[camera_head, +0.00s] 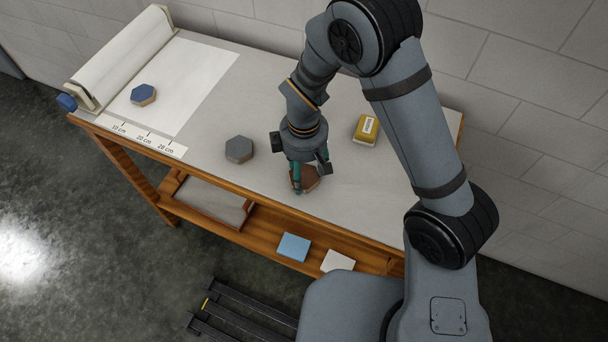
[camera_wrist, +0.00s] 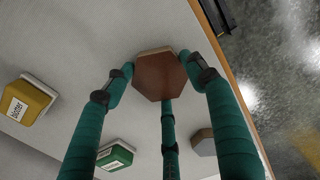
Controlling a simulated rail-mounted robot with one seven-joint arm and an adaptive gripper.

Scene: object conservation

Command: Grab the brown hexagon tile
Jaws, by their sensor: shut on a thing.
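The brown hexagon tile (camera_head: 310,180) is near the front edge of the worktable, partly hidden behind my fingers in the head view. In the wrist view the tile (camera_wrist: 157,78) shows its brown face, with a paler side edge. My gripper (camera_head: 298,184) points down over it. In the wrist view the teal fingers of my gripper (camera_wrist: 165,86) are around the tile from several sides, shut on it. I cannot tell whether the tile rests on the table or is slightly raised.
A grey hexagon tile (camera_head: 239,149) lies to the left. A blue hexagon tile (camera_head: 143,95) lies on the white paper (camera_head: 195,75) by the roll. A yellow labelled block (camera_head: 366,130) stands to the right; a green block (camera_wrist: 115,155) shows in the wrist view.

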